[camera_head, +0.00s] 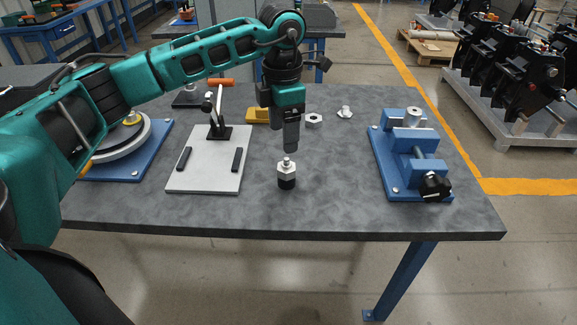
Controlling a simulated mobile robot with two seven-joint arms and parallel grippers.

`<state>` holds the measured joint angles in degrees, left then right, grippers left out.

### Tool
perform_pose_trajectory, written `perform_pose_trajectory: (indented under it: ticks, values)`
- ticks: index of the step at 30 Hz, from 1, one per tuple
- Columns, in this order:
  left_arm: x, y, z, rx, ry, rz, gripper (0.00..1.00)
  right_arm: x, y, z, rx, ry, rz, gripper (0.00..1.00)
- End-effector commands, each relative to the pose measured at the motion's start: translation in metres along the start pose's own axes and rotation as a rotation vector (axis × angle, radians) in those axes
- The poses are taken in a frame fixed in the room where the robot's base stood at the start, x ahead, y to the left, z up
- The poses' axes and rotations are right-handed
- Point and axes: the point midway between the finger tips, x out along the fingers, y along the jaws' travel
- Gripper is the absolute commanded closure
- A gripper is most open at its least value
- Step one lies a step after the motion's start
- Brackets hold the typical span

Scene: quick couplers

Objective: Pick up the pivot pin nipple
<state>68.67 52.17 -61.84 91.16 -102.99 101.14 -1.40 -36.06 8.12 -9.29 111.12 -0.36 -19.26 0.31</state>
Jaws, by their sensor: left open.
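A small upright fitting, which I take to be the pivot pin nipple (287,172), stands on the grey table. It has a narrow silver tip, a silver hex body and a black base. My left gripper (291,148) points straight down just above the fitting's tip. It is open, with its fingers seen nearly edge-on and nothing visible between them. A small gap seems to part the fingertips from the tip, but the depth is hard to judge. My right gripper is out of view.
On the table (330,215) are a white plate with a toggle clamp (208,172), a blue vise fixture (410,160), a yellow block (257,116), a hex nut (313,120) and another silver fitting (345,112). A blue-based turntable (150,150) is partly behind my left arm. Table around the upright fitting is clear.

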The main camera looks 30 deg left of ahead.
Motion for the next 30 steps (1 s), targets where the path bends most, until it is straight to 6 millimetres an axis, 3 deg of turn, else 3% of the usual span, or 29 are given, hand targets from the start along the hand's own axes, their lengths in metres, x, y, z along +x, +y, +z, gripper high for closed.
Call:
perform_pose_trajectory:
  ticks: [3,11,18,28,30]
  values:
    - [0.02,0.0,0.0,0.0,0.001,-0.001,0.26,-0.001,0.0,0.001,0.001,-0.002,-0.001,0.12]
    - [0.041,-0.002,0.002,0.002,0.001,-0.003,0.26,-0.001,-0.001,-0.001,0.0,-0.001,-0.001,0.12]
    - [0.076,-0.003,0.005,0.001,0.0,-0.002,0.26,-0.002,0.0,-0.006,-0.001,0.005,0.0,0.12]
    - [0.084,-0.003,0.005,0.001,-0.003,-0.001,0.26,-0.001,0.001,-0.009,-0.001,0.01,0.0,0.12]
    - [0.084,-0.003,0.005,0.001,-0.003,-0.001,0.31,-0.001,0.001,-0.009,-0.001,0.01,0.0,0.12]
